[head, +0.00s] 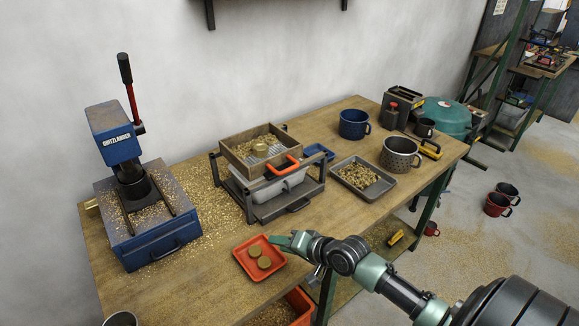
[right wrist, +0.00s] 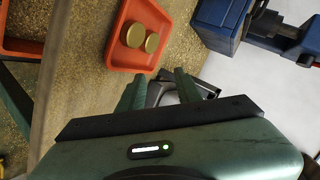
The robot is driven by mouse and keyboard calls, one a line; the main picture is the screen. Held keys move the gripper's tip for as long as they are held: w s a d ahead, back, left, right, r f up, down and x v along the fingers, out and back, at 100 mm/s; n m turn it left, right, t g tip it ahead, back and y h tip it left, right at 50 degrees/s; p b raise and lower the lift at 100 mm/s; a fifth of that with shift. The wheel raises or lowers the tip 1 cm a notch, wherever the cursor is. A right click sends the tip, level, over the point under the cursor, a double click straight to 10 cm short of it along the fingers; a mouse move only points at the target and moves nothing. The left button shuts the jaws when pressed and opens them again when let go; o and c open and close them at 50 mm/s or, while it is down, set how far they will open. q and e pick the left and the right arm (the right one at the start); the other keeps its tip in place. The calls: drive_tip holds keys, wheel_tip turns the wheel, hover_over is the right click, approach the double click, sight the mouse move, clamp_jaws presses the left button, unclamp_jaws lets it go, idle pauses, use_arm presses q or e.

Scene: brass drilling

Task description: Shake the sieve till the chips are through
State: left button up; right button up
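The sieve (head: 231,157) is a square wooden frame with a mesh floor and an orange handle (head: 285,167). Gold chips and a round brass piece (head: 260,149) lie in it. It sits on a dark metal stand (head: 250,207) above a pale pan (head: 296,179). My right gripper (head: 293,241) is near the edge of the red tray (head: 245,263), in front of the stand and apart from the sieve. In the right wrist view its fingers (right wrist: 160,88) stand apart; a dark part shows between them that I cannot identify. My left gripper is out of view.
The red tray holds two brass discs (head: 264,262). A blue press (head: 148,232) stands at left amid scattered chips. To the right are a grey tray of chips (head: 340,178), a blue mug (head: 354,124) and a perforated pot (head: 400,155). An orange bin (head: 297,299) is below the table edge.

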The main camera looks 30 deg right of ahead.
sight(289, 168)
drive_tip(key=w+d+r+m+t, duration=0.1)
drive_tip(key=w+d+r+m, duration=0.1)
drive_tip(key=w+d+r, duration=0.1)
drive_tip(key=w+d+r+m+t+h, duration=0.1)
drive_tip(key=w+d+r+m+t, duration=0.1)
drive_tip(key=d, duration=0.4)
drive_tip(key=w+d+r+m+t+h, duration=0.1)
drive_tip(key=w+d+r+m, duration=0.2)
drive_tip(key=w+d+r, duration=0.2)
drive_tip(key=shift+w+r+m+t, duration=0.25)
drive_tip(key=shift+w+m+t, duration=0.05)
drive_tip(key=shift+w+m, duration=0.1)
drive_tip(key=shift+b+x, duration=0.5)
drive_tip(key=shift+x, duration=2.6)
drive_tip(key=shift+f, duration=0.1)
clamp_jaws()
drive_tip(key=shift+f, duration=0.1)
